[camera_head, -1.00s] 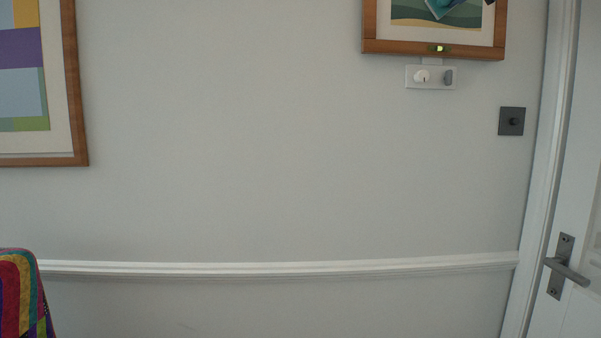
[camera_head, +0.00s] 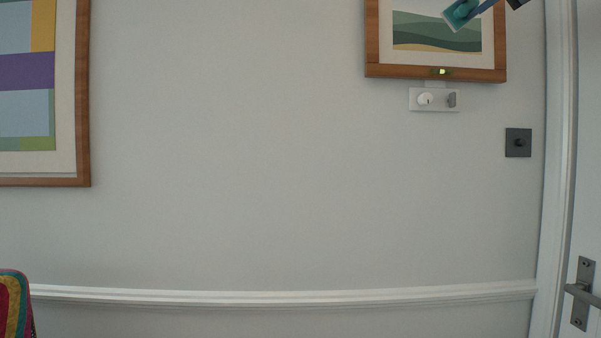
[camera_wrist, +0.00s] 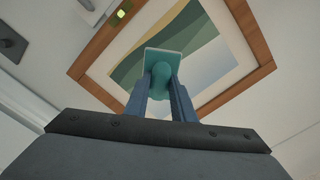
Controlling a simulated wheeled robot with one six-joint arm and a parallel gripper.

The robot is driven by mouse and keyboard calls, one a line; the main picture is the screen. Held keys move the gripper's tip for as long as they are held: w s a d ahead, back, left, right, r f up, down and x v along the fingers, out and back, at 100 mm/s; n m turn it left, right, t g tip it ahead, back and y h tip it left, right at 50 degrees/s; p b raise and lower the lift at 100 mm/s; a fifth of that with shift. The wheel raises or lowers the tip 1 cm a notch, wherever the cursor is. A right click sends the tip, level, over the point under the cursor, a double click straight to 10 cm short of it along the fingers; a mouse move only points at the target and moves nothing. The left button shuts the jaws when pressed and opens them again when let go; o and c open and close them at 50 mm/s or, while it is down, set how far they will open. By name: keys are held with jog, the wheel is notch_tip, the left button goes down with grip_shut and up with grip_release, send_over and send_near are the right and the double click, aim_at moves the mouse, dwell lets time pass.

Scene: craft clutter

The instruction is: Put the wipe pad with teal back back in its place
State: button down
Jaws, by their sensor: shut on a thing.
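The wipe pad (camera_head: 458,16) shows at the top right of the head view, in front of a framed landscape picture (camera_head: 437,74). In the wrist view, the wipe pad (camera_wrist: 151,57) is a thin pale-edged plate with a rounded teal grip. My gripper (camera_wrist: 160,84) is shut on that teal grip, with a blue finger on each side. The pad is tilted and overlaps the picture in view; I cannot tell its distance from the wall. My gripper is partly cut off in the head view (camera_head: 482,6). The pad's wiping face is hidden.
Below the landscape frame is a white wall plate (camera_head: 434,106) with a round white knob and a grey piece. A dark square switch (camera_head: 518,143) is to its right, beside a door with a lever handle (camera_head: 583,294). Another framed picture (camera_head: 83,120) hangs left. The wall between is clear.

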jog(key=w+p, duration=0.2)
jog(key=w, duration=0.2)
jog(key=w+p, duration=0.3)
jog(key=w, duration=0.1)
jog(key=shift+a+r, duration=0.15)
jog(key=shift+d+p, duration=0.45)
jog(key=shift+d, duration=0.7)
